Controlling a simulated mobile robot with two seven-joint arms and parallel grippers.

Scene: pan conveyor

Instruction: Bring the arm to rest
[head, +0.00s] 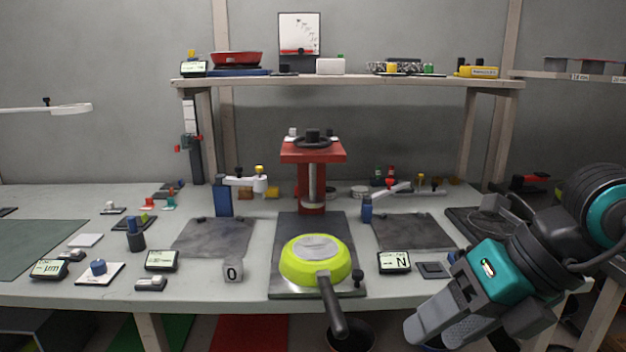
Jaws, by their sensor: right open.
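My right gripper (440,325) shows at the lower right in the head view, its arm coming in from the right. It is open and empty, in front of the bench's front edge. The two finger pads point down and to the left. A lime green pan (303,269) lies upside down on the dark plate in the middle of the bench, its black handle sticking out past the front edge. The gripper is to the right of the pan and apart from it. My left gripper is not in view.
A red press (312,165) stands behind the pan on the bench (210,289). Grey mats (213,238) lie on both sides of the plate, with small displays in front. A dark pan (350,336) shows below the front edge. A shelf (350,83) spans the back.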

